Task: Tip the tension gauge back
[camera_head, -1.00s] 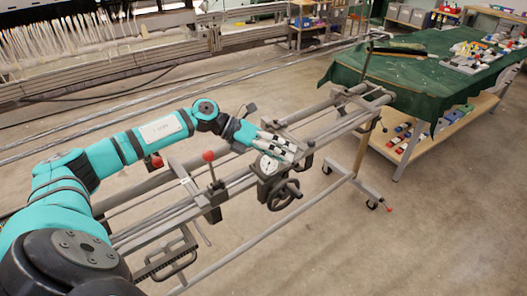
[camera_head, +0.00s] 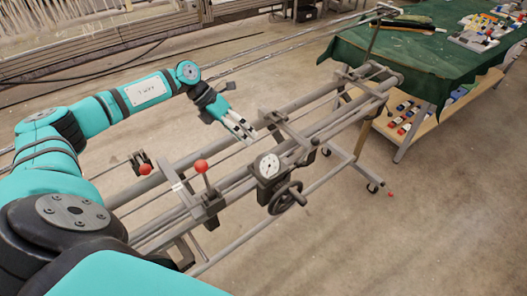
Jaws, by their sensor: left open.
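The tension gauge (camera_head: 267,167) is a dark block with a round white dial, mounted on the grey rail frame (camera_head: 328,121). Its dial faces the camera. A black handwheel (camera_head: 286,197) sits just below it. My left gripper (camera_head: 247,133) is open and empty, above and to the left of the gauge, with a gap between its pale fingers and the dial. My right gripper is out of view.
A green-covered table (camera_head: 400,68) with tools and parts stands at the upper right.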

